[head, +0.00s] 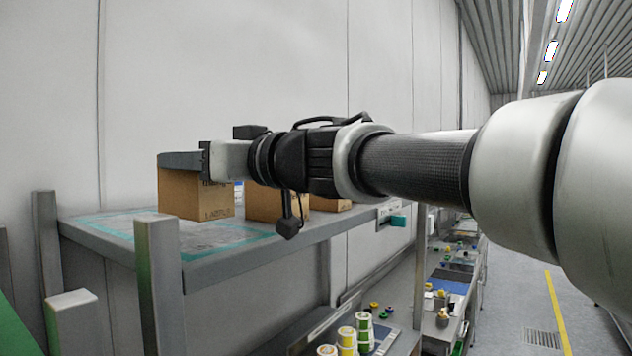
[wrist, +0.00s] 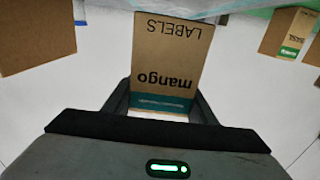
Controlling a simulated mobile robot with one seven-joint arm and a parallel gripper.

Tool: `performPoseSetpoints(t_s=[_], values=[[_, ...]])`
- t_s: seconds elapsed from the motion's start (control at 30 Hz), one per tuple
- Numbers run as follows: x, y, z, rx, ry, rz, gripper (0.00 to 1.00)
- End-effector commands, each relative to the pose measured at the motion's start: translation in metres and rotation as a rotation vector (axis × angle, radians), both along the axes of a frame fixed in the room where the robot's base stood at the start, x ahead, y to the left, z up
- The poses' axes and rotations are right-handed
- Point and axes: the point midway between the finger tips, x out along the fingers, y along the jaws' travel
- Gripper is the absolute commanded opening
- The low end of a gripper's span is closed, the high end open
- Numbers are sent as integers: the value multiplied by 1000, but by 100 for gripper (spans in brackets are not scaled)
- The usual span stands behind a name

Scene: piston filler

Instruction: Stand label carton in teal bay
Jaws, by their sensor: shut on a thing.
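The brown label carton (head: 196,195) is at the far end of my arm in the head view, upright, over the left part of the shelf. In the wrist view the carton (wrist: 172,60) shows "LABELS" and "mango" upside down, with a teal band. My gripper (wrist: 160,88) is shut on it, one finger on each side; in the head view my gripper (head: 182,160) is at the carton's top. The teal bay is a teal outline (head: 215,248) on the shelf top, around the carton's position. I cannot tell whether the carton's base touches the shelf.
More brown cartons, one (head: 276,207) and another (head: 330,204), stand to the right on the shelf (head: 290,248), partly behind my wrist. Grey posts (head: 160,280) rise at the shelf's front left. Bare shelf shows left of the carton.

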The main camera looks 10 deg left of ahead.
Motion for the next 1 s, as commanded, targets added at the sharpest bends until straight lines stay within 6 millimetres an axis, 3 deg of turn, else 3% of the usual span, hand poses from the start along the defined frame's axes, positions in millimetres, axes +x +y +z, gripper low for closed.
performPoseSetpoints(t_s=[0.2,0.57,0.6,0.67,0.7,1.0], values=[[-1,0,-28,1,2,1,20],[-1,0,-32,1,0,0,20],[0,0,-32,0,0,1,56],[0,0,-32,0,0,1,67],[0,0,-32,-1,0,1,70],[0,0,-30,0,0,1,70]])
